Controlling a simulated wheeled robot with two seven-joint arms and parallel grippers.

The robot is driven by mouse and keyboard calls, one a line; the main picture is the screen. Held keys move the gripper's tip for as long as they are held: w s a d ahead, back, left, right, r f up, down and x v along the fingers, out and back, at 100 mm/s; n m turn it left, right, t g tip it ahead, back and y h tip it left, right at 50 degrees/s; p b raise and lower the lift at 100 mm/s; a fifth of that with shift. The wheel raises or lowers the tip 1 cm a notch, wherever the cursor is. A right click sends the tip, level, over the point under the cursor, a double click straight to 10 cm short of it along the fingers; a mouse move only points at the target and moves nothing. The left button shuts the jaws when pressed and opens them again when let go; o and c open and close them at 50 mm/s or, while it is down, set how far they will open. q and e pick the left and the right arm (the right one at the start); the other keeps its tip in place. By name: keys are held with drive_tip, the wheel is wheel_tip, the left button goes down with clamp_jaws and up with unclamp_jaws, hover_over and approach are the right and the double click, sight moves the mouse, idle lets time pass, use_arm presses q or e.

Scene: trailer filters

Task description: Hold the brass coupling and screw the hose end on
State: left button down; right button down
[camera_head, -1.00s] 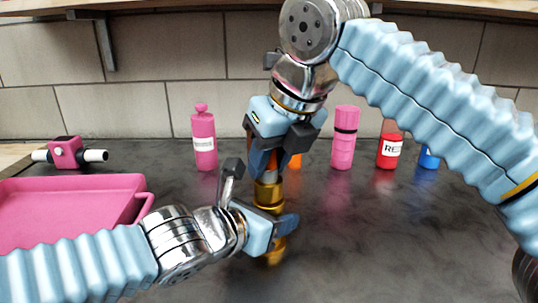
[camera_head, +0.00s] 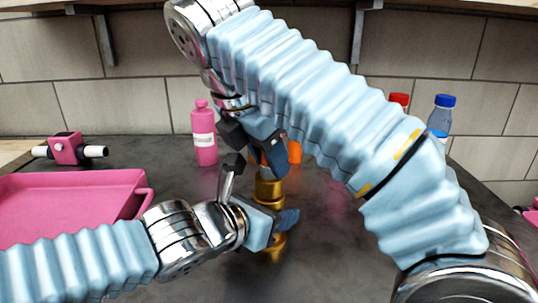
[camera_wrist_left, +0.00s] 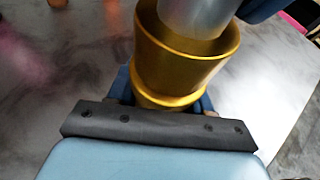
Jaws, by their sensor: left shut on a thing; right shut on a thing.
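The brass coupling (camera_head: 269,190) stands roughly upright above the dark worktop in the head view. My left gripper (camera_head: 272,222) is shut around its lower part from the left. In the left wrist view the coupling (camera_wrist_left: 180,62) is gold, flared at the top, with a silver cylindrical end (camera_wrist_left: 200,14) entering its mouth. My right gripper (camera_head: 272,158) is directly above the coupling, tilted, and shut on the hose end; its fingers and wrist hide most of that part in the head view. How deep the hose end sits in the coupling cannot be told.
A pink tray (camera_head: 146,198) lies at the left, with a pink fitting with white ends (camera_head: 68,149) behind it. A pink bottle (camera_head: 204,135) stands at the back. A blue-capped bottle (camera_head: 443,112) and a red cap (camera_head: 399,99) show behind my right arm.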

drive_tip(key=shift+c, duration=1.3)
unclamp_jaws()
use_arm(q)
drive_tip(key=shift+c, duration=2)
unclamp_jaws()
drive_tip(key=shift+r, duration=0.1)
use_arm(e)
drive_tip(key=shift+r, duration=0.1)
use_arm(q)
drive_tip(key=shift+s+a+r+p, duration=0.2)
drive_tip(key=shift+s+r+p, duration=0.05)
drive_tip(key=shift+p, duration=0.2)
use_arm(e)
drive_tip(key=shift+r, duration=0.35)
use_arm(q)
drive_tip(key=p+v, duration=0.3)
drive_tip(key=v, duration=0.1)
drive_tip(key=shift+s+a+r, duration=0.1)
drive_tip(key=shift+s+r, duration=0.15)
use_arm(e)
wheel_tip(320, 180, up, 3)
use_arm(q)
drive_tip(key=v, duration=0.8)
drive_tip(key=shift+s+a+f, duration=0.15)
drive_tip(key=shift+a+f, duration=0.1)
drive_tip(key=shift+f, duration=0.05)
use_arm(e)
drive_tip(key=shift+f, duration=0.25)
